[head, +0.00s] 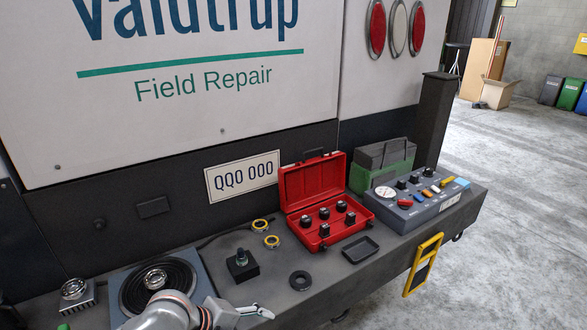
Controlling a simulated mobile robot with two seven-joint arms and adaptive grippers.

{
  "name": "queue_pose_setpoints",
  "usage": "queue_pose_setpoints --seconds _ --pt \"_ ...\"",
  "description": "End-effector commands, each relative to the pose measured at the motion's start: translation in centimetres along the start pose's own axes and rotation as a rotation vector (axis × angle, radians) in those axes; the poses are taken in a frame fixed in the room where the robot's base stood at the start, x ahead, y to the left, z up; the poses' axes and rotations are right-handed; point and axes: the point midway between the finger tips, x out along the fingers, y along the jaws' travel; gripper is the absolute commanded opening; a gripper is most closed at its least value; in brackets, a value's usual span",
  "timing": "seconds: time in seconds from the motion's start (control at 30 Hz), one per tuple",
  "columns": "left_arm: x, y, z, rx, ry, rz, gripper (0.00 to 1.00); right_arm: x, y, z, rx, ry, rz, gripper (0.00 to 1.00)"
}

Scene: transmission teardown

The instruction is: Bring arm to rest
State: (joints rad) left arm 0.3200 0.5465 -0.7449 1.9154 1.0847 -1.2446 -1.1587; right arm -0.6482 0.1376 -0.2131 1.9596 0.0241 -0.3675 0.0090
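My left arm comes in at the bottom left, over the front of a dark round mat or plate (128,302). Its gripper (258,314) is at the bottom edge of the head view, low over the front of the bench and partly cut off. A pale fingertip points right; I cannot tell whether the fingers are open or shut, and I see nothing held. My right gripper is not in view.
The grey bench (330,285) carries an open red case (284,206) with several dark knobbed parts, a black tray (360,249), a black ring (300,280), two yellow rings (272,241), a black block (242,266), a gauge panel (425,207) and a green box (372,176). A wall stands behind.

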Motion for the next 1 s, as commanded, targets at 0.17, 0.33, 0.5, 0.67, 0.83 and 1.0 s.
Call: queue_pose_setpoints --seconds 0.17,0.33,0.5,0.67,0.83,1.0 --pt "2.1 2.0 -1.5 -0.436 -0.022 -0.157 0.59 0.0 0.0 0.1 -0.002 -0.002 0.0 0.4" --pt "2.4 5.3 -1.3 -0.836 -0.057 -0.305 0.59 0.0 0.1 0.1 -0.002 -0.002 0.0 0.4" --pt "1.4 10.5 -0.7 -1.204 -0.103 -0.448 0.59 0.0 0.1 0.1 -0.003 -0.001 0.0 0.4" --pt "-0.4 16.1 -0.5 -1.463 -0.151 -0.565 0.59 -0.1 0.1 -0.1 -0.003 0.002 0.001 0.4" --pt "-2.1 19.8 -0.6 -1.603 -0.182 -0.64 0.59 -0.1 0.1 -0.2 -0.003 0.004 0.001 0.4" --pt "-2.6 20.8 -0.6 -1.641 -0.187 -0.663 0.59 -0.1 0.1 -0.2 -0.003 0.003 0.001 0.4"
